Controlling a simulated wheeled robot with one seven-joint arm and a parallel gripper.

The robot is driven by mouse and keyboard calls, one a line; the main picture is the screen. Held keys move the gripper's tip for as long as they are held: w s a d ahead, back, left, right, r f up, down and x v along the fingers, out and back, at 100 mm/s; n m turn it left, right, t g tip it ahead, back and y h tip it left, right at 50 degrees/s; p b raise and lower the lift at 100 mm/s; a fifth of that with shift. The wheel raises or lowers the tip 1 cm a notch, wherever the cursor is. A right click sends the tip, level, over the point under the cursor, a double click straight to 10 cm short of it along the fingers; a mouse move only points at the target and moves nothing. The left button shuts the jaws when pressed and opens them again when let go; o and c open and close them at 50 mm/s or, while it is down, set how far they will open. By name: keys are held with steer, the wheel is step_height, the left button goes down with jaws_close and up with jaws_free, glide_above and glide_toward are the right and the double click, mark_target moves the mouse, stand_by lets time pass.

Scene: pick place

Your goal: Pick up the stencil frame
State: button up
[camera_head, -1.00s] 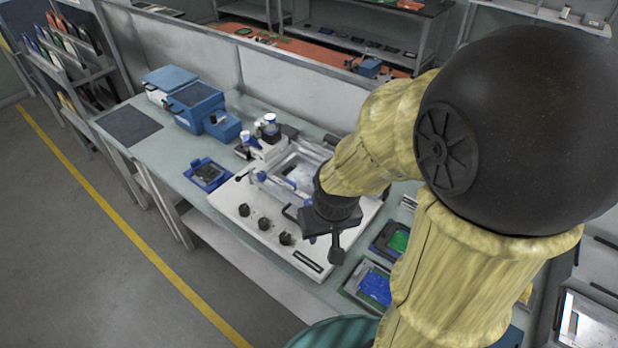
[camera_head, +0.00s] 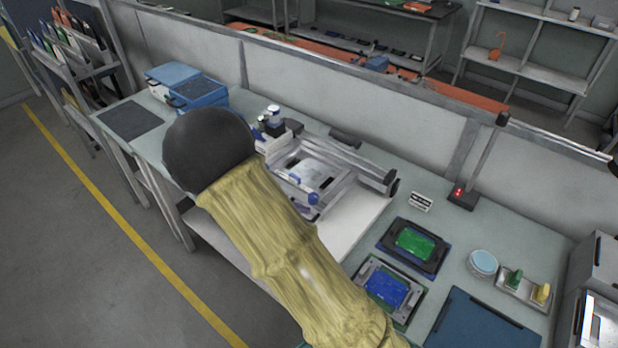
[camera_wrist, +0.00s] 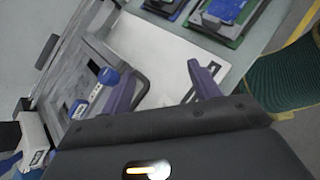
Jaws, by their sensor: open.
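The stencil frame (camera_head: 318,168), a grey metal frame with a paler sheet inside, appears to sit in the white stencil printer (camera_head: 352,220) on the bench. My arm hides the printer's left and front parts in the head view. In the wrist view my gripper (camera_wrist: 165,88) is open, its two purple fingers spread over the printer's white top with nothing visible between them. A grey frame part (camera_wrist: 62,83) and a blue knob (camera_wrist: 108,76) lie just left of the left finger. I cannot tell whether that finger touches the frame. The head view mostly hides my gripper.
Right of the printer lie a green board in a black holder (camera_head: 415,243) and a blue board in a grey holder (camera_head: 387,288). A round light-blue tin (camera_head: 482,263) stands farther right. Blue boxes (camera_head: 198,93) stand at the back left. A low partition (camera_head: 400,118) runs behind the bench.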

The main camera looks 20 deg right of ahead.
steer(key=w+a+n+t+h, duration=0.1)
steer(key=w+a+f+n+t+h+b, duration=0.1)
steer(key=w+a+n, duration=0.1)
steer(key=w+a+f+n+t, duration=0.1)
steer(key=w, duration=0.1)
steer(key=shift+a+f+n+t+h, duration=0.1)
steer(key=shift+a+n+t+h, duration=0.1)
steer(key=shift+n+t+h, duration=0.15)
steer(key=w+a+n+t+h+b, duration=0.1)
steer(key=w+a+n+t, duration=0.35)
steer(key=a+t, duration=0.2)
steer(key=p, duration=0.2)
glide_toward(293, 178)
steer(key=shift+g, duration=0.3)
steer(key=x, duration=0.5)
steer(key=shift+w+d+r, duration=0.15)
steer(key=shift+w+r, duration=0.05)
steer(key=shift+w, duration=0.15)
steer(key=shift+w+d+p, duration=0.15)
steer(key=shift+d+p, duration=0.2)
steer(key=shift+p, duration=0.05)
steer(key=p+x, duration=0.1)
steer(key=x, duration=0.3)
steer(key=shift+w+d, duration=0.15)
